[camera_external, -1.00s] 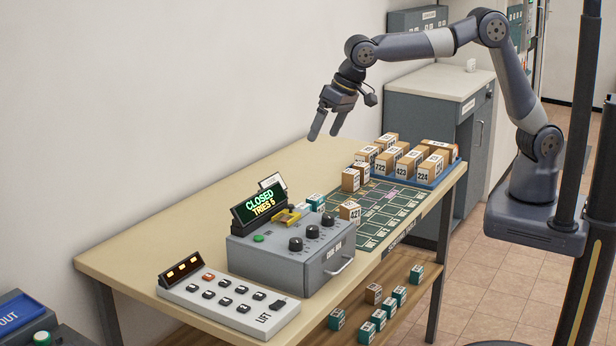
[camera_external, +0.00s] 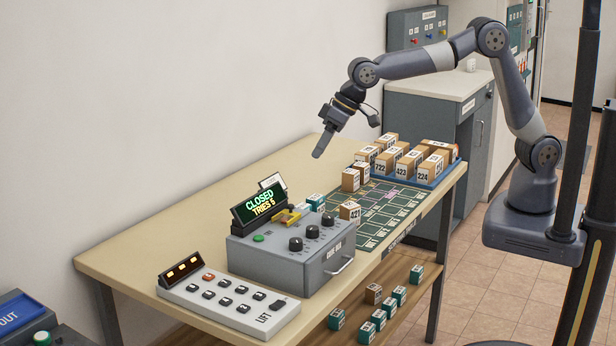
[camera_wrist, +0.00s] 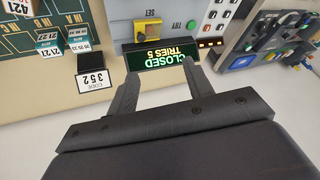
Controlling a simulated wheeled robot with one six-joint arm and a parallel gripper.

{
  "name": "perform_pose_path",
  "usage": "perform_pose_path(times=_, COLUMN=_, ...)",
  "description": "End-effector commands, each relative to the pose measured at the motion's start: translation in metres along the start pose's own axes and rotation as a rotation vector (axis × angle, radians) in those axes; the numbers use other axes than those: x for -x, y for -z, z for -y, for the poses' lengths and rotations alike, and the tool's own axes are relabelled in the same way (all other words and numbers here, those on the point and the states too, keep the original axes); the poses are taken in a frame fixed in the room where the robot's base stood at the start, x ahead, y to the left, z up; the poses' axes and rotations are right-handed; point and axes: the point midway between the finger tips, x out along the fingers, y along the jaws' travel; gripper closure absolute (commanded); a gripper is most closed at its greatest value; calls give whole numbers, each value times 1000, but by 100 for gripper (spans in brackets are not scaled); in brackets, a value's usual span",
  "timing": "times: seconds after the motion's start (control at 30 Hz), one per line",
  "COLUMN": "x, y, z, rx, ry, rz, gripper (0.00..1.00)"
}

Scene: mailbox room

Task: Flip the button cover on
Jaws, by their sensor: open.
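The yellow button cover (camera_external: 289,216) sits on top of the grey control box (camera_external: 278,262), just right of its lit display (camera_external: 259,204), which reads CLOSED TRIES 5. I cannot tell whether the cover is up or down. In the wrist view the yellow cover (camera_wrist: 147,28) shows upside down beyond the display (camera_wrist: 162,54). My gripper (camera_external: 319,153) is open and empty, pointing down in the air above and behind the box, apart from it. In the wrist view its two fingers (camera_wrist: 168,75) spread on either side of the display.
A green button (camera_external: 258,238) and several black knobs (camera_external: 312,232) are on the box. A lift panel (camera_external: 228,300) stands in front left. Numbered blocks and a blue tray (camera_external: 450,165) are at the right.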

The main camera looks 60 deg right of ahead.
Motion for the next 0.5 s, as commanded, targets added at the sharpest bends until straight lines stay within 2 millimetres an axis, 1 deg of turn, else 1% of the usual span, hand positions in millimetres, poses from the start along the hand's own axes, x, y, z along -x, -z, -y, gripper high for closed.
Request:
perform_pose_path(times=0.03, x=-16, y=-6, z=-7, rx=46, ry=18, rz=-18, gripper=56)
perform_pose_path(times=0.2, x=-43, y=-11, z=-21, rx=210, ry=67, rz=-104, gripper=70)
perform_pose_path(times=0.3, x=-55, y=-13, z=-29, rx=292, ry=77, rz=-154, gripper=78)
perform_pose_path(times=0.5, x=-68, y=-14, z=-41, rx=398, ry=72, rz=-224, gripper=94)
